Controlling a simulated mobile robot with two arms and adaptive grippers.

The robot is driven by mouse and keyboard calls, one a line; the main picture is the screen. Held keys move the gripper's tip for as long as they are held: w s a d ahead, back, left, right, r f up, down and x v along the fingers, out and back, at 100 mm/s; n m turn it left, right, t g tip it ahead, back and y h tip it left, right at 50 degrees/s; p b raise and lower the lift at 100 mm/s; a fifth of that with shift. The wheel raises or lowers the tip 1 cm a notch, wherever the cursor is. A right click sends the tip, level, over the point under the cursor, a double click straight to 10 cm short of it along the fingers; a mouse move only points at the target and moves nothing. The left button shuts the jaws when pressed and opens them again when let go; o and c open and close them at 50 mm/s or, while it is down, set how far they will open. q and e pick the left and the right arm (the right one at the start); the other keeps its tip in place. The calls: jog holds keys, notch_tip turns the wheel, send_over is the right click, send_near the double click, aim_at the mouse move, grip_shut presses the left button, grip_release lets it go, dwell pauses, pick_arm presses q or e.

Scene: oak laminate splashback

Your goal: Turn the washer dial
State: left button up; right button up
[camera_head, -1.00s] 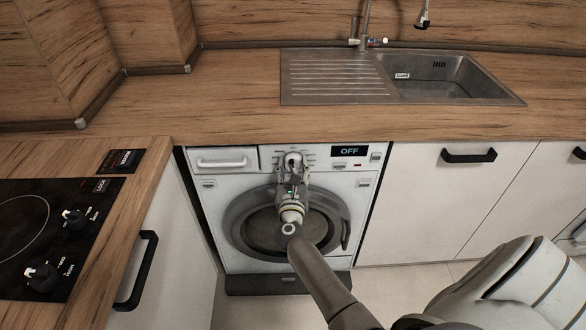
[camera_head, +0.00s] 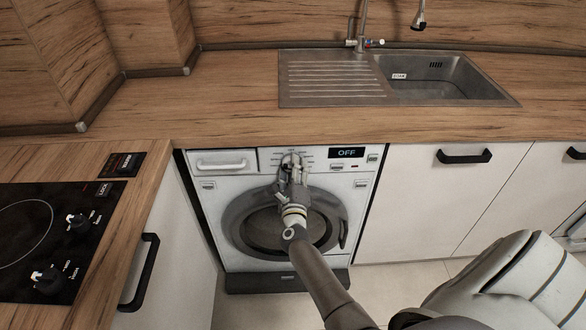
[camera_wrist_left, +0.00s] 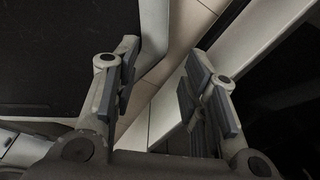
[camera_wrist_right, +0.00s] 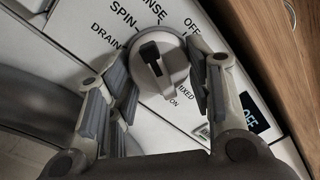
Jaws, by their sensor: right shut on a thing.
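The washer (camera_head: 357,208) is white with a dark round door and stands under the counter. Its dial (camera_wrist_right: 160,68) is a pale round knob with a raised grip and a dark mark, which points up toward the RINSE and SPIN labels in the right wrist view. My right gripper (camera_head: 291,164) is at the dial, with one finger on each side, shut on it; it mostly hides the dial in the head view. The washer display (camera_head: 346,152) reads OFF. My left gripper (camera_wrist_left: 162,72) shows only in its wrist view, open and empty.
A wooden counter (camera_head: 220,115) runs above the washer, with a steel sink (camera_head: 330,80) set in it. A black hob (camera_head: 25,215) with knobs is at the left. White cabinets with black handles flank the washer. Pale floor lies in front.

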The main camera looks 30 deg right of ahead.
jog(key=shift+n, duration=1.1)
jog(key=shift+p, duration=0.3)
jog(key=o, duration=1)
jog(key=v, duration=1.2)
